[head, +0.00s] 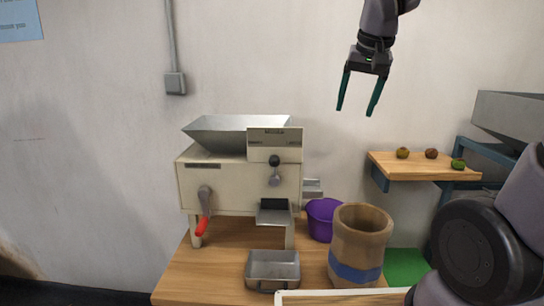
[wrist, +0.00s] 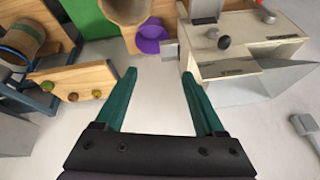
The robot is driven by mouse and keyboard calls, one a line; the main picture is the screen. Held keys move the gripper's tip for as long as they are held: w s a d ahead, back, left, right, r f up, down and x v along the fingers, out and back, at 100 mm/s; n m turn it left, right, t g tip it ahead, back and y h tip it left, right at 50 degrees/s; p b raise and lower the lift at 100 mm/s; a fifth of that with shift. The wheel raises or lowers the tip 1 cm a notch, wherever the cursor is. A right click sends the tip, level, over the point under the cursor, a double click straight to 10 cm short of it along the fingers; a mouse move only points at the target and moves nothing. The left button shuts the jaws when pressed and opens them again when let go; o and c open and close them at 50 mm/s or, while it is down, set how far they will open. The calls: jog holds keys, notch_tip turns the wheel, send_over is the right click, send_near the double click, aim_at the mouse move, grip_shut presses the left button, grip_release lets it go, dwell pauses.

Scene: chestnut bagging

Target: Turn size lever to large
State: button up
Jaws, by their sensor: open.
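A cream machine (head: 236,190) with a grey hopper stands on a wooden table. On its front right panel is a short lever with a black knob (head: 274,161) and a grey round end below it. I cannot tell from the labels which is the size lever. In the wrist view the machine (wrist: 240,55) is at upper right, turned over, with the dark knob (wrist: 224,42) showing. My gripper (head: 356,111) is open and empty, high to the right of the machine, touching nothing.
A metal tray (head: 273,284) sits before the machine. A purple bowl (head: 321,219) and a brown sack-like container (head: 359,262) with a blue band stand right. A wooden shelf (head: 420,174) holds three small round items. Space above the machine is clear.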

jog(key=w+a+f+n, duration=0.1)
jog(key=w+a+f, duration=0.2)
jog(key=w+a, duration=0.35)
jog(key=n, duration=0.1)
send_near(274, 157)
jog(key=shift+g+h, duration=0.3)
jog(key=x, duration=1)
jog(key=shift+w+a+r, duration=0.15)
jog(key=shift+w+a, duration=0.05)
jog(key=shift+w, duration=0.15)
grip_shut()
